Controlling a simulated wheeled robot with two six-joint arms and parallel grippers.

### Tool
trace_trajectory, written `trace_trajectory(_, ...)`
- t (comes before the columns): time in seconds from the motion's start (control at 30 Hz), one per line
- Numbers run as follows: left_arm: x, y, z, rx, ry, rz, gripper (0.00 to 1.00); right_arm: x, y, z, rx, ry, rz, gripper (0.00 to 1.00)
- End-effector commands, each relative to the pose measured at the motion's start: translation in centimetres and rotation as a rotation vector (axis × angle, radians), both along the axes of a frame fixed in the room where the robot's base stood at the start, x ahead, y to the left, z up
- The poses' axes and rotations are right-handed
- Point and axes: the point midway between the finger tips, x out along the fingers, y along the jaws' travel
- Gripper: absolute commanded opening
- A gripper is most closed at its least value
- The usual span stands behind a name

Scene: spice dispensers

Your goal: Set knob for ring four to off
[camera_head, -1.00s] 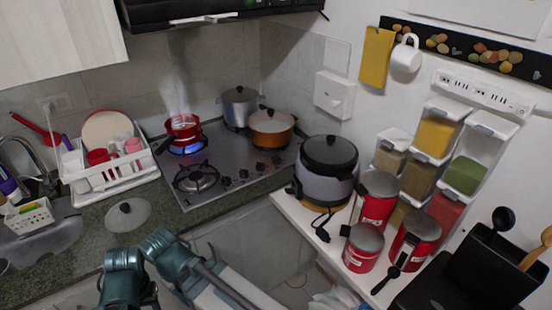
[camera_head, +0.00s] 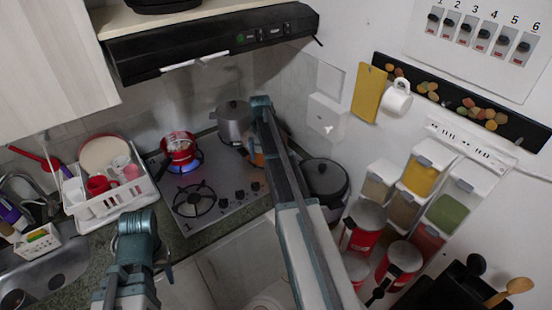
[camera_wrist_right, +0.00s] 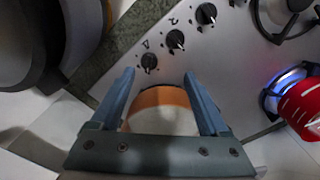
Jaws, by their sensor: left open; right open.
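The steel stove (camera_head: 215,219) has a row of black knobs along its front right edge. The right wrist view shows three knobs: one nearest my fingers (camera_wrist_right: 148,62), a middle one (camera_wrist_right: 175,41) and a farther one (camera_wrist_right: 205,13). I cannot read which belongs to ring four. My right gripper (camera_wrist_right: 159,74) is open and empty, its fingertips short of the nearest knob. The orange pot (camera_wrist_right: 160,98) shows between its fingers. In the head view my right arm hides that gripper and part of the pot. Only links of my left arm show; its gripper is not visible.
A red pot (camera_head: 180,148) stands over a blue flame. A grey pot (camera_head: 234,122) is at the back. The front left burner (camera_head: 194,200) is bare and unlit. A dark cooker (camera_head: 326,177) stands right of the stove. Numbered switches (camera_head: 482,38) are on the wall.

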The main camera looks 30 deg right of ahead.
Motion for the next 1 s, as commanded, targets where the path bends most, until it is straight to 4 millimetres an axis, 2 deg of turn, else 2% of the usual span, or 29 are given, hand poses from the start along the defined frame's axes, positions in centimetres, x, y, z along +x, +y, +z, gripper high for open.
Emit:
trace_trajectory(0.03, 0.0, 0.0, 0.9, 0.0, 0.0, 0.0, 0.5, 0.6, -1.6, 0.9, 0.002, -0.002, -0.029, 0.79)
trace_trajectory(0.13, 0.0, 0.0, 1.1, 0.0, 0.0, 0.001, 0.5, 0.8, -3.1, 1.1, 0.003, -0.005, -0.061, 0.79)
trace_trajectory(0.47, 0.0, 0.0, 0.5, 0.0, 0.0, 0.0, 0.5, 0.7, -3.3, 0.5, 0.004, -0.006, -0.068, 0.79)
trace_trajectory(0.67, 0.0, 0.0, -1.2, 0.001, 0.0, -0.003, 0.5, 0.7, -3.3, -1.2, 0.004, -0.006, -0.067, 0.79)
trace_trajectory(1.0, 0.0, 0.0, -5.9, 0.002, 0.001, -0.011, 0.5, 0.7, -3.3, -5.9, 0.004, -0.006, -0.066, 0.79)
